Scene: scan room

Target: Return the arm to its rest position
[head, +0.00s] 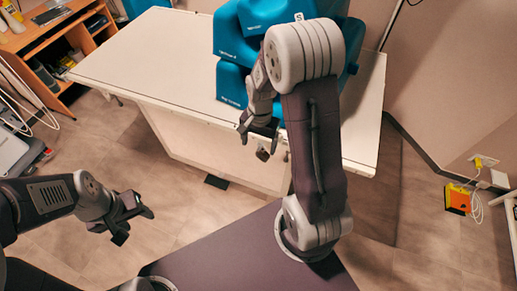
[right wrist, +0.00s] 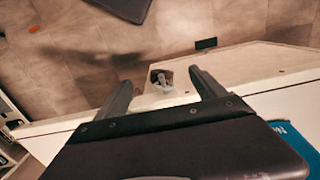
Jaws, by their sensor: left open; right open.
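My right arm rises in the middle of the head view and bends over toward the white table (head: 150,62). Its gripper (head: 258,138) hangs open at the table's front edge, in front of the teal padded device (head: 232,82). In the right wrist view the right gripper (right wrist: 160,84) has its two fingers apart, with the table edge and a small metal fitting (right wrist: 161,80) seen between them. Whether the fingers touch the table cannot be told. My left gripper (head: 131,213) is open and empty over the floor at the lower left.
A wooden shelf unit (head: 62,50) with bottles stands at the upper left. A grey device with cables (head: 12,150) is at the left edge. Open floor (head: 400,245) lies right of my arm.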

